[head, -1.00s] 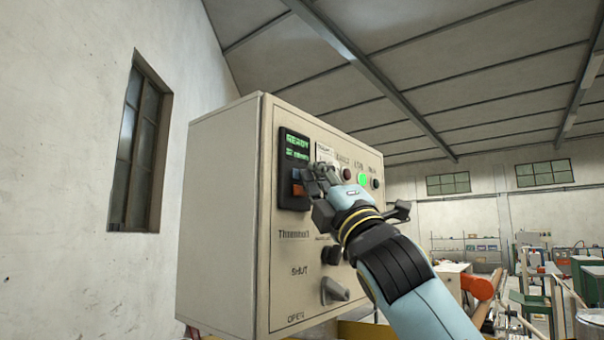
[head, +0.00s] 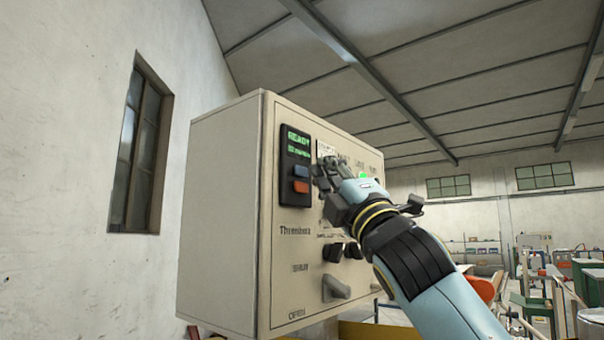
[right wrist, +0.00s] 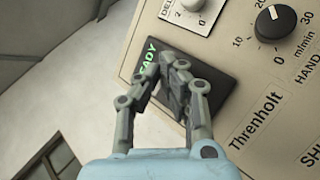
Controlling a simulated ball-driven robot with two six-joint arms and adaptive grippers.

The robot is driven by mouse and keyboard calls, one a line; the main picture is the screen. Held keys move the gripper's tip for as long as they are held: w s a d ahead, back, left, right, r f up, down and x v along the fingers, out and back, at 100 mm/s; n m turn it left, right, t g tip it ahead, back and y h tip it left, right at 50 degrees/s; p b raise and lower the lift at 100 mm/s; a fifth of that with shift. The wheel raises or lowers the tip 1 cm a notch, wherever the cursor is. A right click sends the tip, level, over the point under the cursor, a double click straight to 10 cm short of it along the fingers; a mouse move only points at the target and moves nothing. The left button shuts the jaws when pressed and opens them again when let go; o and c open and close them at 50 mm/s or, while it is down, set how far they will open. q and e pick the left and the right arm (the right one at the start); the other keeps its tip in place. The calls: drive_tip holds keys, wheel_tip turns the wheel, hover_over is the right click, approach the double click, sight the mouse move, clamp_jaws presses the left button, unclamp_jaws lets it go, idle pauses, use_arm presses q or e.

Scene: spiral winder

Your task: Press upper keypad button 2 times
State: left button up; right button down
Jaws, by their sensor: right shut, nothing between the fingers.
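The control box (head: 215,220) shows in the head view, its front panel facing right. The dark keypad (head: 296,140) at the panel's upper left has a lit green READY display. My right gripper (head: 322,170) is shut and empty, just to the right of the buttons in the head view. In the right wrist view the fingers (right wrist: 178,80) lie over the keypad (right wrist: 205,60) and hide its buttons. I cannot tell whether they touch it. My left gripper is not in view.
A shut/open lever (head: 335,288) and black knobs (head: 333,252) sit lower on the panel. A green lamp (head: 365,175) shows partly behind my right gripper. A wall with a window (head: 138,150) is at the left. Workshop clutter stands at the far right.

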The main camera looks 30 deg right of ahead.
drive_tip(key=s+b, duration=0.1)
drive_tip(key=s+d+b, duration=0.1)
drive_tip(key=s, duration=0.1)
drive_tip(key=s+d+b, duration=0.1)
drive_tip(key=shift+s+b, duration=0.2)
drive_tip(key=shift+b, duration=0.15)
